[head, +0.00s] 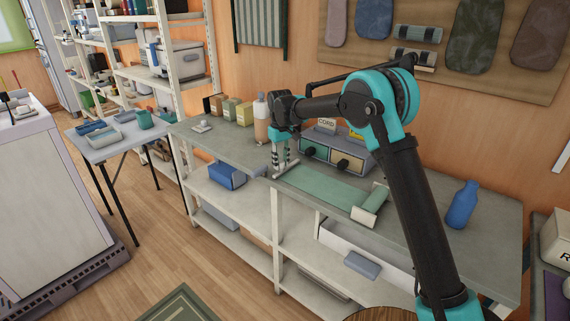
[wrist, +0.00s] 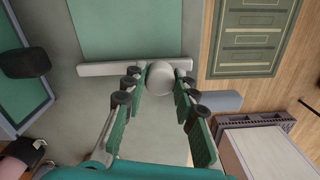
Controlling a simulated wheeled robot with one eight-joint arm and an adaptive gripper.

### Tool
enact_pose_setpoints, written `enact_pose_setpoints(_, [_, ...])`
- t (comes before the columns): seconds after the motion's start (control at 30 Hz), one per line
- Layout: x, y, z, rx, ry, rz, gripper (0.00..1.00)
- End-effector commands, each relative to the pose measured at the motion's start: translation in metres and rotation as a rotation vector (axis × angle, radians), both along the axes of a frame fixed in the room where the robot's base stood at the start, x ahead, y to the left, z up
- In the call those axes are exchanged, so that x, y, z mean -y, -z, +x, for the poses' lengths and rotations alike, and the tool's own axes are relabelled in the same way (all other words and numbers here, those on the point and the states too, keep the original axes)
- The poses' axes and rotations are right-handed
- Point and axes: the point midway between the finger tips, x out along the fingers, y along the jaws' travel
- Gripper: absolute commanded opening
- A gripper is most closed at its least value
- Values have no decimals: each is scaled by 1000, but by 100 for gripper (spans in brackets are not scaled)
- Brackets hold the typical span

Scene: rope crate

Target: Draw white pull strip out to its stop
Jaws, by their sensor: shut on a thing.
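The white pull strip (wrist: 105,69) is a straight bar along the near end of a green sheet (wrist: 125,30), with a pale round knob (wrist: 160,79) on it. My gripper (wrist: 160,92) is shut on the knob, one finger on each side. In the head view my gripper (head: 281,164) points down at the strip (head: 290,169) near the bench's front edge. The green sheet (head: 325,188) lies flat on the grey bench between the strip and a whitish roller piece (head: 371,204) at the right. The fingertips are partly hidden in the head view.
A drawer unit (head: 336,153) stands behind the sheet, and a pinkish bottle (head: 261,118) and small boxes (head: 232,109) stand further left. A blue bottle (head: 461,205) is at the right. The bench (head: 225,143) is mostly clear left of my gripper.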

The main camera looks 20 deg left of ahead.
Motion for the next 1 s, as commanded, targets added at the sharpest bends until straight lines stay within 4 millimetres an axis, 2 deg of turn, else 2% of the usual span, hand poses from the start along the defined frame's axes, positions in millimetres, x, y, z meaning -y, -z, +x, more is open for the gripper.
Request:
enact_pose_setpoints(0.27, [-5, -1, 2, 7, -3, 10, 0])
enact_pose_setpoints(0.3, [-5, -1, 2, 7, -3, 11, 31])
enact_pose_setpoints(0.43, [-4, -1, 1, 6, -2, 9, 47])
enact_pose_setpoints(0.77, [-3, -2, 1, 4, -2, 6, 49])
enact_pose_setpoints(0.87, [-3, -10, 1, 4, -2, 6, 49])
enact_pose_setpoints(1.0, [-2, -32, 1, 4, -2, 6, 49])
